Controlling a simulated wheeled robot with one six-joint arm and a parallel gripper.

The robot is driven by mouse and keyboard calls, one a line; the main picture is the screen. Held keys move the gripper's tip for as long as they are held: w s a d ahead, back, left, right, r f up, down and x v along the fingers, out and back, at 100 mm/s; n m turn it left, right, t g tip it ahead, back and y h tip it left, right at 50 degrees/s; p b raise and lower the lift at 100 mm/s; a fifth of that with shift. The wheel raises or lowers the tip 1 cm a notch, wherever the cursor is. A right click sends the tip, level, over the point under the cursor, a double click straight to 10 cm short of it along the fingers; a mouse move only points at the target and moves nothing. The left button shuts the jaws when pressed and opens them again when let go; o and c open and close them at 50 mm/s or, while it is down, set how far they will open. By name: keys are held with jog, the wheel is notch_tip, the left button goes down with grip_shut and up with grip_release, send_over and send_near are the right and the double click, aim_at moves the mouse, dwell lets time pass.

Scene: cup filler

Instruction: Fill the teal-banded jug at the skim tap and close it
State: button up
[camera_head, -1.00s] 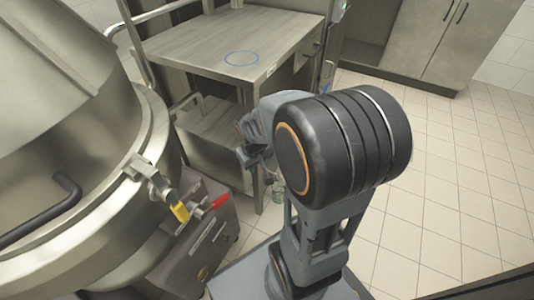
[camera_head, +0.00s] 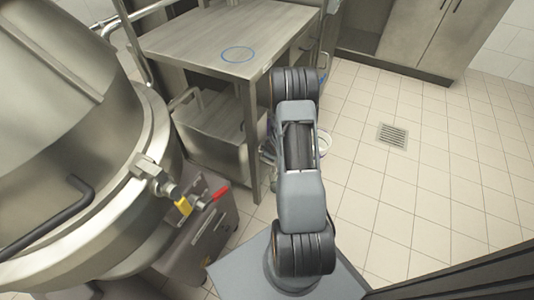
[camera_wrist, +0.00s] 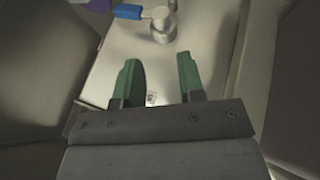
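My gripper (camera_wrist: 158,62) is open in the wrist view. Its two green fingers stand apart with nothing between them. Beyond the fingertips is a metal tap with a blue lever (camera_wrist: 128,12), apart from the fingers. I cannot tell whether it is the skim tap. In the head view my arm hides most of the gripper, low beside the steel table. I cannot make out the teal-banded jug in either view.
A steel table (camera_head: 190,45) with a blue ring (camera_head: 238,54) stands behind; its top is otherwise clear. A white-rimmed round container (camera_head: 325,143) shows partly behind my arm. A floor drain (camera_head: 393,135) lies right, amid free tiled floor. A purple thing (camera_wrist: 95,4) edges the wrist view.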

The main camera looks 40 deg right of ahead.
jog(key=b+x, duration=0.4)
jog(key=x, duration=0.8)
jog(key=shift+f, duration=0.15)
jog(key=shift+c, duration=0.2)
jog(key=c, duration=0.5)
jog(key=shift+c, duration=0.2)
jog(key=shift+w+f+b, duration=0.1)
jog(key=shift+b, duration=0.5)
